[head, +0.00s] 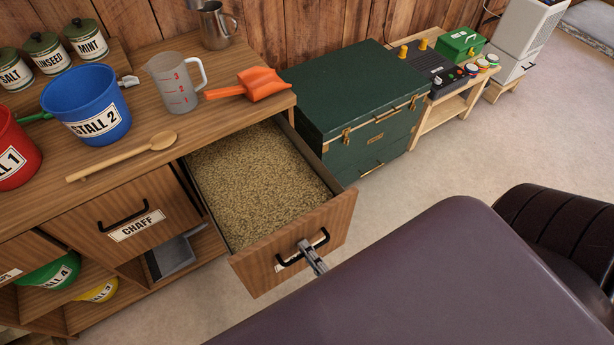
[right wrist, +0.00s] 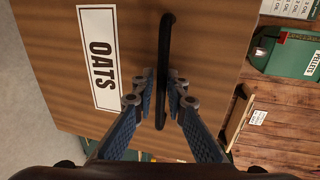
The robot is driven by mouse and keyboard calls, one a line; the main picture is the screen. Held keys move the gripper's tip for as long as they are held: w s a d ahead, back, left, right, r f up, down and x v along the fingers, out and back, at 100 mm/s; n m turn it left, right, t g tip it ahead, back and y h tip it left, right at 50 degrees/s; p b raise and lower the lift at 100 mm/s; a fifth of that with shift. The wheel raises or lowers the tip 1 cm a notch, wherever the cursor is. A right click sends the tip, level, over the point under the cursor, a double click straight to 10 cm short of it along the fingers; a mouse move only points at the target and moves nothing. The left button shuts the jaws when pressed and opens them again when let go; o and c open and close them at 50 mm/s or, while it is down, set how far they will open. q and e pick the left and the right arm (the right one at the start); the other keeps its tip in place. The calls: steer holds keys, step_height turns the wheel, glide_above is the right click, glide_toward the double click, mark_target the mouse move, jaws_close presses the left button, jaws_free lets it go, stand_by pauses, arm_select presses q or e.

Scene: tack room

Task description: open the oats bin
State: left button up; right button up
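The oats bin (head: 262,180) is a wooden drawer pulled well out of the cabinet, filled with pale grain. Its front (head: 335,232) has a black bar handle (head: 290,262). In the right wrist view the front shows a white OATS label (right wrist: 98,60) and the handle (right wrist: 166,40) running upright between my fingers. My right gripper (head: 310,252) is at the handle, its fingers closed in on both sides of it; it also shows in the right wrist view (right wrist: 162,82). My left gripper is in neither view.
The shut CHAFF drawer (head: 125,222) is left of the bin. On the countertop are an orange scoop (head: 250,84), a measuring jug (head: 175,82), a blue bucket (head: 86,103) and a wooden spoon (head: 122,156). A green trunk (head: 345,95) stands right, with open floor before it.

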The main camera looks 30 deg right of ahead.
steer(key=shift+s+r, duration=0.1)
steer(key=shift+s, duration=0.05)
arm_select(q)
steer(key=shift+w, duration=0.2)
arm_select(e)
steer(key=v, duration=1.1)
steer(key=shift+s, duration=0.35)
